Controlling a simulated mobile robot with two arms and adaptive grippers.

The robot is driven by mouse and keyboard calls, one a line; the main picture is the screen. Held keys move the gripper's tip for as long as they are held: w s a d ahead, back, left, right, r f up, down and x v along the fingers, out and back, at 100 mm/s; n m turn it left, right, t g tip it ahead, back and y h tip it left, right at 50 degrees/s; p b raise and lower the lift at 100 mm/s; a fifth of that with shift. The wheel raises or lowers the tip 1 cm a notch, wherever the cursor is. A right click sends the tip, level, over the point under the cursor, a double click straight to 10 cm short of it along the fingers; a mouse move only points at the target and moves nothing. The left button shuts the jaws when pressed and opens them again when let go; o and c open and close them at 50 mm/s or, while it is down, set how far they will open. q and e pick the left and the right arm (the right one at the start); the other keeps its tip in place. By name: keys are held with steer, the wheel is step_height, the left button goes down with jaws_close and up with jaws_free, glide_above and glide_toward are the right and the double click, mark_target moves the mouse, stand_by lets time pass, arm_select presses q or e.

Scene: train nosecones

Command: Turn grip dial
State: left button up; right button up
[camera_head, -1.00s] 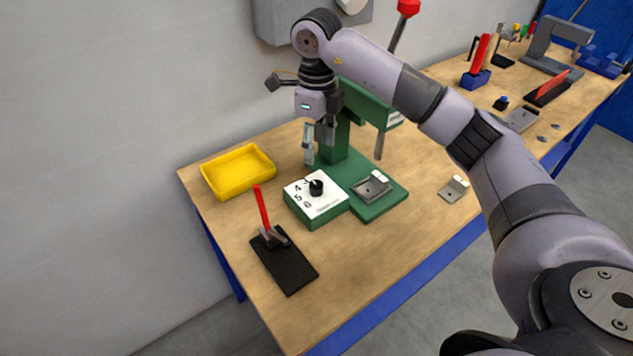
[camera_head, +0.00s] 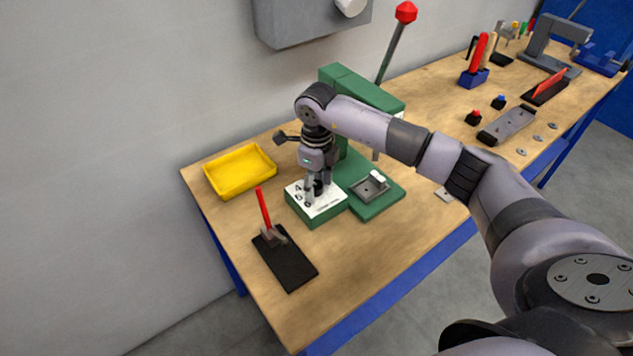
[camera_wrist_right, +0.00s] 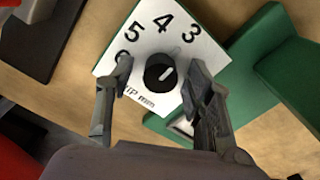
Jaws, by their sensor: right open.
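The grip dial is a black round knob (camera_wrist_right: 160,72) with a white pointer line, on a white numbered plate (camera_wrist_right: 140,35) atop a green block (camera_head: 318,214). In the right wrist view the numbers 3, 4 and 5 show, and another is partly hidden by a finger. The pointer line slants to the upper right. My right gripper (camera_head: 318,192) is over the dial from above. In the wrist view its two fingers (camera_wrist_right: 158,88) are open, one on each side of the knob, with gaps between. My left gripper is not in view.
The block is beside a green press (camera_head: 345,90) with a red-knobbed lever (camera_head: 405,12). A yellow tray (camera_head: 240,172) stands to the left. A red-handled tool (camera_head: 264,210) rests on a black pad (camera_head: 287,265) in front.

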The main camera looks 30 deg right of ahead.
jaws_close()
stand_by(0.4)
steer(key=n+b, duration=0.3)
steer(key=shift+w+f+b, duration=0.1)
steer(key=shift+f+b, duration=0.05)
steer(key=shift+b, duration=0.25)
steer(key=n+b, duration=0.1)
steer(key=n, duration=0.1)
steer(key=shift+n+b, duration=0.3)
steer(key=shift+b, duration=0.1)
steer(key=shift+n+b, duration=0.7)
steer(key=shift+n, duration=0.4)
steer(key=shift+r, duration=0.2)
jaws_free()
